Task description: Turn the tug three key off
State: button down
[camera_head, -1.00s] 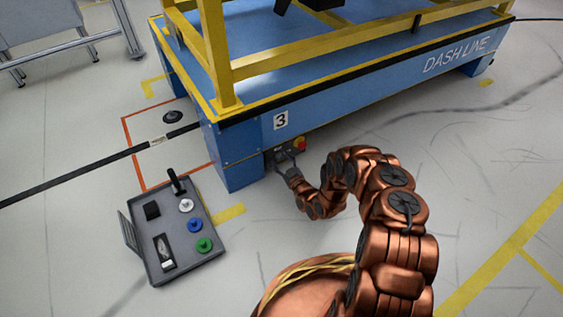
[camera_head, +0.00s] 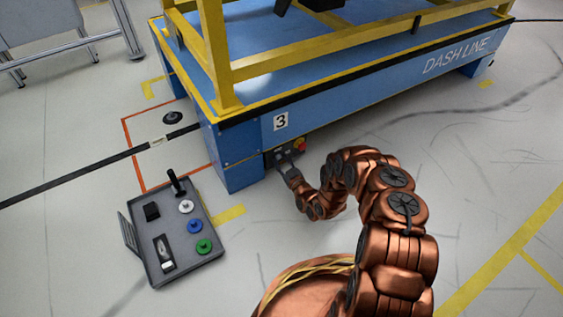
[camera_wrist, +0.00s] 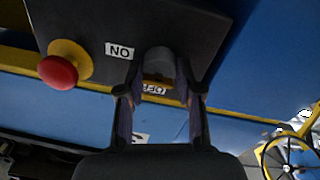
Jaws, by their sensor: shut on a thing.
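The tug marked 3 (camera_head: 232,150) is a blue cart base with a dark control panel (camera_wrist: 110,22) low on its side. In the wrist view the panel shows upside down, with ON and OFF labels around a grey round key switch (camera_wrist: 158,60). My gripper (camera_wrist: 160,92) is shut on the key (camera_wrist: 157,83), a small brass-coloured piece just below the switch, beside the OFF label. The fingers partly cover that label and the key, so the key's exact angle is hard to tell. In the head view my gripper (camera_head: 287,168) reaches the panel.
A red emergency button on a yellow collar (camera_wrist: 58,71) sits beside the switch. A yellow frame (camera_head: 225,60) rises above the tug. The floor at right is clear.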

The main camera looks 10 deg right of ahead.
jog(key=shift+n, duration=0.3)
jog(key=n+b, duration=0.1)
jog(key=n, duration=0.2)
jog(key=shift+a+n, duration=0.1)
jog(key=shift+n, duration=0.3)
jog(key=n+p, duration=0.1)
jog(key=n, duration=0.3)
jog(key=shift+a+r+n+p, duration=0.1)
jog(key=shift+n+p, duration=0.3)
jog(key=n+p, duration=0.3)
jog(key=n, duration=0.1)
jog(key=shift+n+y, duration=0.3)
jog(key=shift+y, duration=0.1)
jog(key=n, duration=0.4)
jog(key=shift+f, duration=0.35)
jog(key=shift+n, duration=0.4)
jog(key=c, duration=0.8)
grip_release()
jog(key=shift+o, duration=0.2)
